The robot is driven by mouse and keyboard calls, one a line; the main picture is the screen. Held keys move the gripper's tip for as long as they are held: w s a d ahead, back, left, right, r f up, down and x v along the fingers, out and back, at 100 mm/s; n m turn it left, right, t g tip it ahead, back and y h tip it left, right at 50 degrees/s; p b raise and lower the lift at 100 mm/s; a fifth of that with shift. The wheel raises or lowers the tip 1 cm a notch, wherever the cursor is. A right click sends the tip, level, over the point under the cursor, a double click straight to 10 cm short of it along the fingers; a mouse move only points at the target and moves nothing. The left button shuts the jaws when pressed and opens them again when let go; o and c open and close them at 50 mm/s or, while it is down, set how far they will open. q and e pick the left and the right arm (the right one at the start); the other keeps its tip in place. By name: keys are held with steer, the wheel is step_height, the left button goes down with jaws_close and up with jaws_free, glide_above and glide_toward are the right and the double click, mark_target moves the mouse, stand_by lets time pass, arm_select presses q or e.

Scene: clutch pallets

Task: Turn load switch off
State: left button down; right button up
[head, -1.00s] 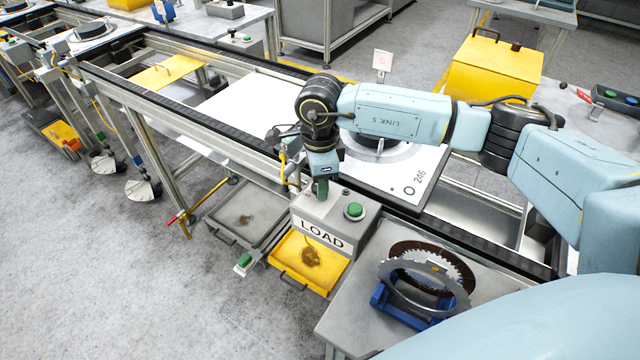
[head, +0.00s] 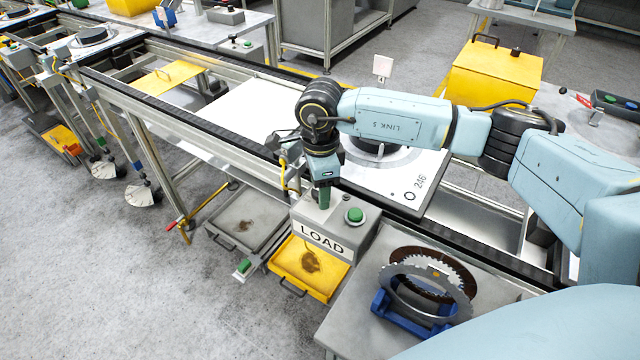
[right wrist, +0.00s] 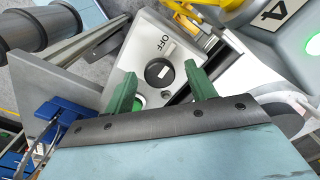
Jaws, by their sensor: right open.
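The grey load box (head: 366,229) stands at the conveyor's near side, with a white LOAD label on its front and a green button (head: 354,215) on top. In the right wrist view its light top plate carries a round black switch knob (right wrist: 153,79) with a white mark, beside the word OFF. My right gripper (head: 323,203) points down over the box top and hides the knob in the head view. In the right wrist view its green fingers (right wrist: 160,88) are open, one on each side of the knob, with nothing held. Contact cannot be told. My left gripper is not in view.
A blue stand with toothed clutch discs (head: 432,270) is on the grey side table right of the box. A white pallet marked 246 (head: 418,170) lies on the conveyor behind my arm. A yellow tray (head: 311,267) is below the box.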

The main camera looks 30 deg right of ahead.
steer(key=shift+r, duration=0.1)
step_height(320, 180, up, 13)
steer(key=shift+r, duration=0.15)
stand_by(0.7)
